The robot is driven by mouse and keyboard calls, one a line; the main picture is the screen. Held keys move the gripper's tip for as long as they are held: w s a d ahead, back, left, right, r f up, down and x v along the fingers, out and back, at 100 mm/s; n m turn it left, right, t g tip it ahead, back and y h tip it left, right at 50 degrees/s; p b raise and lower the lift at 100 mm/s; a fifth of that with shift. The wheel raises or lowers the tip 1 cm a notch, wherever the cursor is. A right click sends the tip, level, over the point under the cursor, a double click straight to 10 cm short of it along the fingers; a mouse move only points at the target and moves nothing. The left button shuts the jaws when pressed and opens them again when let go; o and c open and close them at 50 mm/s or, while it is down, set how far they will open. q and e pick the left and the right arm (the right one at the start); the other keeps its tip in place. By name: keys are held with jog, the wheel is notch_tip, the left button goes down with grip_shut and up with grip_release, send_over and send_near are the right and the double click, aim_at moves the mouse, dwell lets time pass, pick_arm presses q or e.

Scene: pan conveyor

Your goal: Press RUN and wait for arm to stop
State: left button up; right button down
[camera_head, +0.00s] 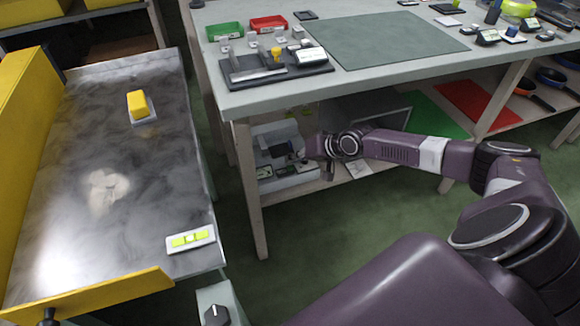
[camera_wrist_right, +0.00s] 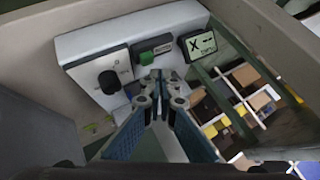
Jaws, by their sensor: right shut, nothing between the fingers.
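A white control box (camera_head: 285,187) sits on the shelf under the workbench; it also shows in the right wrist view (camera_wrist_right: 75,45). It carries a black knob (camera_wrist_right: 109,82), a green button (camera_wrist_right: 146,57) and a small display (camera_wrist_right: 199,44) with a dark X. I cannot read a RUN label. My right gripper (camera_head: 300,161) reaches under the bench top to the box. In the wrist view the right gripper (camera_wrist_right: 156,77) is shut and empty, its tips just below the green button. I cannot tell whether they touch the panel. My left gripper is out of view.
The bench top (camera_head: 240,98) overhangs the box, and a bench leg (camera_head: 250,190) stands at its left. A metal conveyor table (camera_head: 140,200) with yellow side walls is at the left. Green floor (camera_head: 330,230) lies open between my right arm and the conveyor.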

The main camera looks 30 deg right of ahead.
jog(key=shift+f, duration=0.15)
jog(key=shift+f, duration=0.3)
